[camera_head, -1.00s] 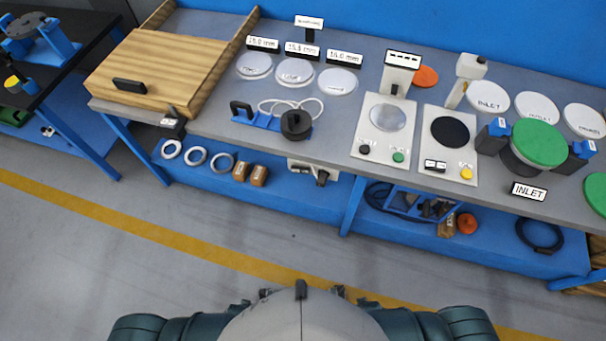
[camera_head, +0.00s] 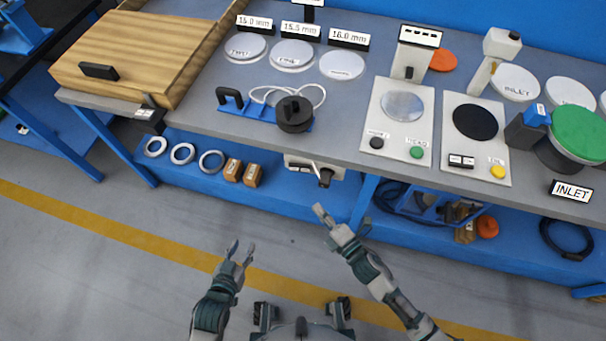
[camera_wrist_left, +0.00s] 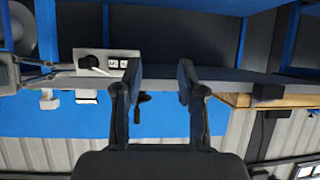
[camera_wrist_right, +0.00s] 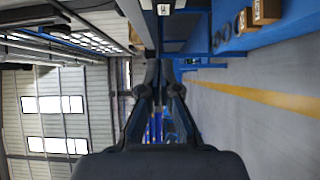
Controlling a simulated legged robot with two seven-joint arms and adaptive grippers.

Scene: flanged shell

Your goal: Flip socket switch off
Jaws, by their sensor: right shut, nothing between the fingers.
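The socket box (camera_head: 314,167) is a white unit with a dark plug, mounted under the front edge of the workbench in the head view. In the left wrist view the white socket panel (camera_wrist_left: 103,63) shows a black plug and small switches beside it. I cannot tell the switch position. My right gripper (camera_head: 322,213) is shut and empty, just below and in front of the socket box, apart from it. Its fingers also show close together in the right wrist view (camera_wrist_right: 162,75). My left gripper (camera_head: 240,251) is open and empty, lower and further left.
The grey workbench (camera_head: 215,121) carries a wooden board, discs, stations and a black-knobbed part (camera_head: 295,114). A blue lower shelf (camera_head: 285,192) holds metal rings, small brown boxes (camera_head: 243,172) and a blue crate. The floor before the bench is clear.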

